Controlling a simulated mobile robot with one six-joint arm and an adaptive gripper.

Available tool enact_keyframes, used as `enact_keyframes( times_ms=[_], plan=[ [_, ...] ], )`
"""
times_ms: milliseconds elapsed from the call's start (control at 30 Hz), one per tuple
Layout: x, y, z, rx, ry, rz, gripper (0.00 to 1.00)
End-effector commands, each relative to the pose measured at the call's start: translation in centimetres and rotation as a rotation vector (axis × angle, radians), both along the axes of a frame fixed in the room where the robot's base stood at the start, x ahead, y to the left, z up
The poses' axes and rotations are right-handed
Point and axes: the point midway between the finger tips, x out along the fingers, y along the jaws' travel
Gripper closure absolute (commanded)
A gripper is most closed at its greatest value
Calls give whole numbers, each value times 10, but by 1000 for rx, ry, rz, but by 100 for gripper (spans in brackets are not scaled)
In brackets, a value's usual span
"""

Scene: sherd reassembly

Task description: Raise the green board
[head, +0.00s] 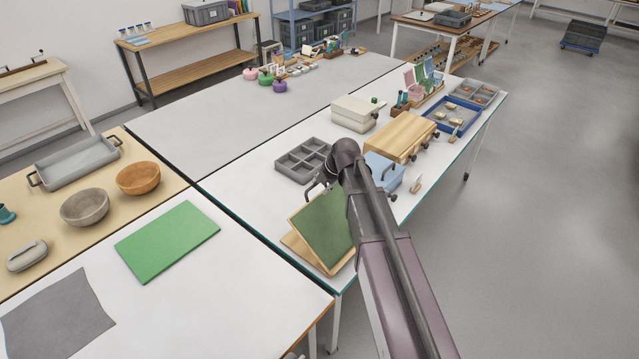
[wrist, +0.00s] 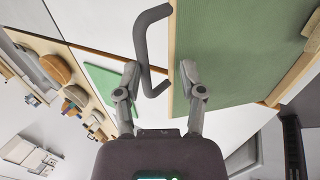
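The green board (head: 326,226) has a pale wooden frame and stands tilted above a wooden base (head: 299,250) near the front edge of the white table. In the wrist view the green board (wrist: 235,50) fills the upper right, with a dark curved handle (wrist: 141,42) at its left edge. My gripper (wrist: 160,72) is open, with one finger on each side of the lower part of the handle. The right finger overlaps the board's edge in the picture; I cannot tell whether either finger touches. In the head view my arm hides the board's right side and most of the gripper.
A flat green mat (head: 167,240) lies on the near white table, left of the board. A grey divided tray (head: 303,160) stands behind the board. A light blue box (head: 384,172) and a wooden case (head: 402,137) stand close behind my wrist.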

Motion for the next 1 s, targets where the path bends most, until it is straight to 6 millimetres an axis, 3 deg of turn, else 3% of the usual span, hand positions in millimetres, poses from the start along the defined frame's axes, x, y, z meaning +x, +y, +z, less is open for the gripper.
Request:
enact_keyframes(
  times_ms=[533,1000],
  plan=[
    [7,6,-4,4,-5,3,50],
    [28,27,-38,4,-6,5,50]
  ],
)
